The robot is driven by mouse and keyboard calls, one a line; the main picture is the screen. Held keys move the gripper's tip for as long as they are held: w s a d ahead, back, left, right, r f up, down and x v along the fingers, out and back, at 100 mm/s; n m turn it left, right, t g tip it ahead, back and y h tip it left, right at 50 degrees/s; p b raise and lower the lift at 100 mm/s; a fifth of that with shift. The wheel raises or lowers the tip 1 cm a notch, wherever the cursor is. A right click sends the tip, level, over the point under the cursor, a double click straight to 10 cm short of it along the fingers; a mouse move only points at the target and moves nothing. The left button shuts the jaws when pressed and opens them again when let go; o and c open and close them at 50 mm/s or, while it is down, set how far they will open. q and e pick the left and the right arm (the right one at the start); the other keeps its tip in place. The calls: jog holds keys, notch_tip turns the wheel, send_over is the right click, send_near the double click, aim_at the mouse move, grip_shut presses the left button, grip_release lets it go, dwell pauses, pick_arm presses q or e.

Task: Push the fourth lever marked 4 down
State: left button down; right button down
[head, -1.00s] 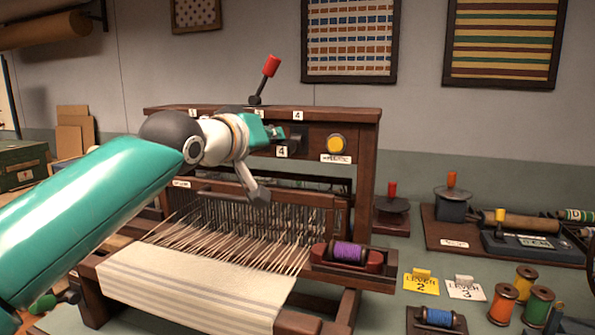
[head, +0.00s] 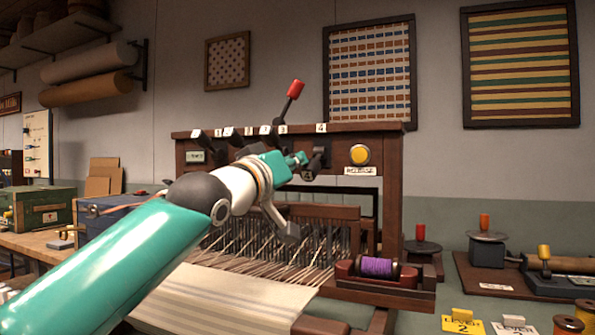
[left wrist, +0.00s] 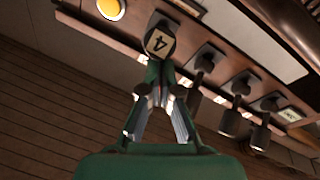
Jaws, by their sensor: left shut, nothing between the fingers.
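The loom's wooden beam (head: 390,140) carries small number labels, with the label 4 (head: 321,128) at its right end. Below that label is a dark lever block (head: 319,158). In the left wrist view, the dark lever end marked 4 (left wrist: 159,42) faces the camera just beyond my fingertips. My left gripper (head: 303,159) is shut and empty beside the lever; it also shows in the left wrist view (left wrist: 155,92). I cannot tell if it touches. A red-handled lever (head: 294,90) stands up near label 3. My right gripper is out of view.
A yellow button (head: 360,155) sits right of the lever. Other dark levers (left wrist: 240,86) line the beam on its other side. Warp threads, white cloth (head: 215,300) and a purple spool (head: 378,267) lie below.

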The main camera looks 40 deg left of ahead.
pick_arm(q)
jog(key=shift+d+f, duration=0.1)
jog(key=shift+f, duration=0.1)
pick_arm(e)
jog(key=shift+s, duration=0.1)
pick_arm(q)
jog(key=shift+r, duration=0.15)
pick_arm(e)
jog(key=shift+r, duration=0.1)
